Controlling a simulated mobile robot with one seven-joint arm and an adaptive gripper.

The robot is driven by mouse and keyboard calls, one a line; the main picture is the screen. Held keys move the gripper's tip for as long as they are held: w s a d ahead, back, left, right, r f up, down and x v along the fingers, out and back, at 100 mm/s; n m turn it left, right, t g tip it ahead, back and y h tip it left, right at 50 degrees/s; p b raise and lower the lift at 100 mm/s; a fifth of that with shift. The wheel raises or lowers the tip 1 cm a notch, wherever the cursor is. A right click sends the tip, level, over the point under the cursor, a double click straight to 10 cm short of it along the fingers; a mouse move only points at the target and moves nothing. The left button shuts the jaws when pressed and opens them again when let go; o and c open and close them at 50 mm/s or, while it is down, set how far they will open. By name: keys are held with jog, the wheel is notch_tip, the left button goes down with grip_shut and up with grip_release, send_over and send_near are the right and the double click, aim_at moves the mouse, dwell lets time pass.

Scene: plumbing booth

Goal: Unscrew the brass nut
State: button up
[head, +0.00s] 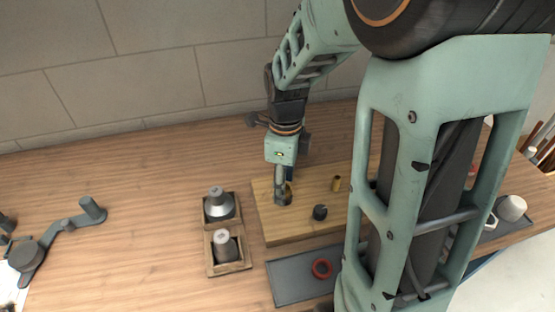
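My gripper (284,188) points straight down over the left part of a light wooden board (276,232). Its fingertips are at a small dark and brassy fitting (288,198) that stands on the board. The fingers hide most of this fitting, and I cannot tell whether they are closed on it or only around it. A small upright brass piece (336,184) stands on the board to the right of my gripper, apart from it. I cannot tell which of the two is the brass nut. A short dark cylinder (320,212) stands on the board in front.
A grey tray (290,287) with a red ring (322,268) lies in front of the board. A grey lever-like tool (62,228) lies far left. My arm hides the board's right side.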

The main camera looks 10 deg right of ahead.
jog(key=shift+f, duration=0.15)
jog(key=shift+c, duration=0.4)
jog(key=c, duration=1.2)
jog(key=shift+o, duration=0.2)
jog(key=n, duration=0.7)
jog(key=shift+p, duration=0.4)
jog(key=n, duration=0.7)
jog(key=shift+r+n+p, duration=0.2)
jog(key=shift+n+p, duration=0.1)
jog(key=shift+p, duration=0.1)
jog(key=o, duration=1.2)
jog(key=shift+o, duration=0.5)
jog(key=o, duration=0.8)
jog(key=shift+c, duration=0.2)
